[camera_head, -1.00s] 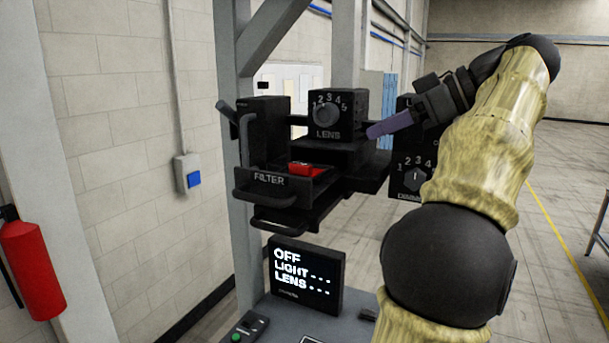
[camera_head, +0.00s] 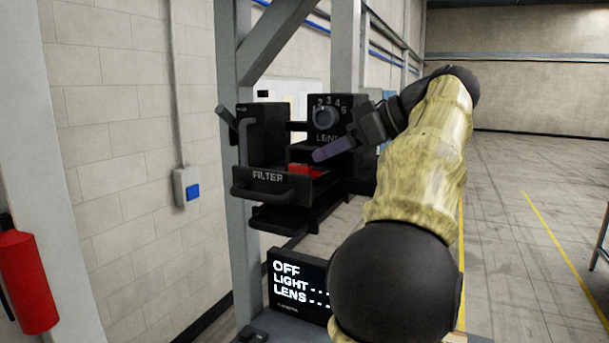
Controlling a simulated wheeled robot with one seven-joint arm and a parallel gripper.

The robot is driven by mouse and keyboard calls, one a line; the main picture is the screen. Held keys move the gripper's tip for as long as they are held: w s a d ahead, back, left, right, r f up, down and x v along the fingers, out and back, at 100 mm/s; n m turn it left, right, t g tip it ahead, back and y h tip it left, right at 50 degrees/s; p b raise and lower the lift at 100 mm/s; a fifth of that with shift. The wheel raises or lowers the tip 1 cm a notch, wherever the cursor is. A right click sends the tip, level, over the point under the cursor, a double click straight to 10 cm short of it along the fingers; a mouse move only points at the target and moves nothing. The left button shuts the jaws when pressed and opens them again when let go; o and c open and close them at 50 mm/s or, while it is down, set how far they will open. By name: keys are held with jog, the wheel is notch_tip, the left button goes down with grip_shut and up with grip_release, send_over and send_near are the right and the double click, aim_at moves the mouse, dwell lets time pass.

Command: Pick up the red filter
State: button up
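The red filter (camera_head: 303,171) is a small red block lying in the pulled-out black drawer (camera_head: 262,178) marked FILTER, under the LENS dial. Part of it is hidden by the rim and by my gripper. My gripper (camera_head: 318,155), with purple-grey fingers, points left and slightly down, just above and to the right of the red filter. It looks apart from the filter, though the depth is hard to judge. The fingers overlap in this side view, so I cannot see whether there is a gap between them.
The LENS box (camera_head: 326,117) with its numbered dial stands right behind my gripper. A grey post (camera_head: 233,60) rises behind the drawer. A screen (camera_head: 298,283) reading OFF, LIGHT, LENS stands below. A red extinguisher (camera_head: 28,280) hangs at far left.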

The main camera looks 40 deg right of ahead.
aim_at(303, 165)
jog(key=shift+w+a+f, duration=0.15)
jog(key=shift+w+f, duration=0.1)
jog(key=shift+w, duration=0.15)
jog(key=shift+p+x, duration=1.1)
jog(key=shift+x, duration=1.15)
jog(key=shift+w+a+f, duration=0.2)
jog(key=shift+w, duration=0.05)
grip_shut()
